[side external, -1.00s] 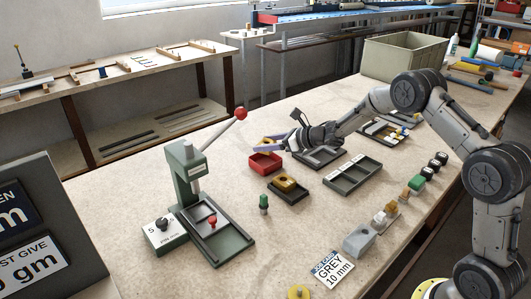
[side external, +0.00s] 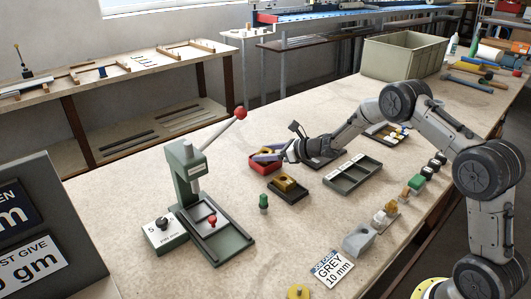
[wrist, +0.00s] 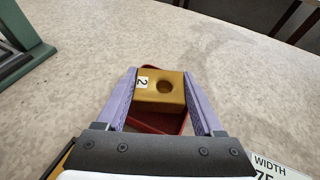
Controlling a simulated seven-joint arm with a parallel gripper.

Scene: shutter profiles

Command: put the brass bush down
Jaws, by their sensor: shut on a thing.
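My gripper (wrist: 160,93) has purple fingers that are shut on a brass bush (wrist: 148,92), a block with a round hole and a label "2". The bush is over a red tray (wrist: 150,126), whose rim shows around and below it in the wrist view. In the side view my gripper (side external: 267,155) is at the red tray (side external: 264,168), and the held bush is mostly hidden by the fingers. Whether the bush touches the tray floor cannot be told. A second brass block (side external: 286,183) sits in a dark tray (side external: 289,196) in front.
A green press (side external: 190,180) with a red-knobbed lever stands to the left. A small green piece (side external: 263,203) stands between it and the dark tray. An empty divided grey tray (side external: 352,176) lies to the right. Bare bench surrounds the red tray on its left.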

